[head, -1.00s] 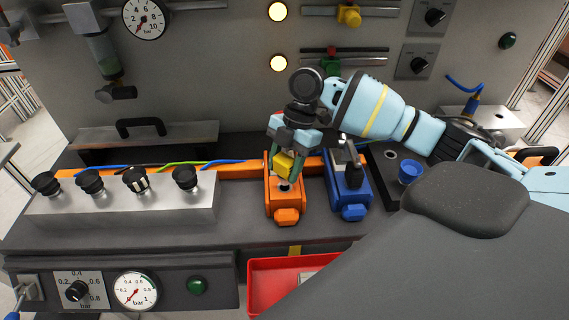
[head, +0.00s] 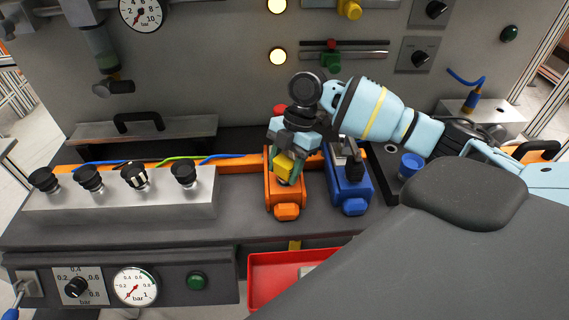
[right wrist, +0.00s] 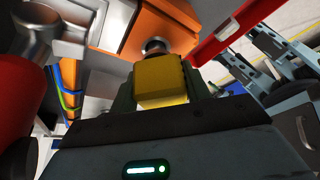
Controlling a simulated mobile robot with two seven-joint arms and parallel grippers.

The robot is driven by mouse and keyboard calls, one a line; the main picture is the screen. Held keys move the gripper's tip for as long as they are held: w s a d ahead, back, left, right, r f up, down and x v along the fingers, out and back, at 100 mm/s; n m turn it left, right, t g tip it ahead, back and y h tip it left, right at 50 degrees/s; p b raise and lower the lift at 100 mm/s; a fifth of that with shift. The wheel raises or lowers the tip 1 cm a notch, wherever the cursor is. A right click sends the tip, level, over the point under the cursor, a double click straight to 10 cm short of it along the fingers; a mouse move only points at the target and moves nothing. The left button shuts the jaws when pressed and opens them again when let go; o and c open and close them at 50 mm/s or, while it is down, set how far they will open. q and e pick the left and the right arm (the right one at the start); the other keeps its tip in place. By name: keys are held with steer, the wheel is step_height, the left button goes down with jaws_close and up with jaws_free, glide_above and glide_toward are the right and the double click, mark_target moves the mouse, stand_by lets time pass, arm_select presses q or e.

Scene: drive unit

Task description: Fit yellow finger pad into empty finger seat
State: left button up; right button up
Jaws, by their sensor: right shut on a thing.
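The yellow finger pad (head: 284,167) is held between the fingers of my right gripper (head: 287,172), directly over the orange finger unit (head: 285,195). In the right wrist view the yellow pad (right wrist: 161,80) sits between both fingers, and a round metal seat (right wrist: 154,46) on the orange body (right wrist: 160,18) shows just beyond it. I cannot tell whether pad and seat touch. The pad covers most of the seat in the head view. My left gripper is not in view.
The blue unit (head: 347,187) stands close on the right of the orange one. A metal block with several black knobs (head: 134,176) lies to the left. A red tray (head: 275,278) is in front, below the bench edge. A blue cup-shaped part (head: 411,166) is at right.

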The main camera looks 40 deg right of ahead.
steer(key=shift+f, duration=0.35)
steer(key=shift+s+f, duration=0.2)
steer(key=shift+f, duration=0.45)
steer(key=shift+w+f, duration=0.1)
steer(key=o, duration=1.2)
steer(key=shift+w, duration=0.1)
steer(key=shift+c, duration=0.2)
steer(key=shift+r, duration=0.2)
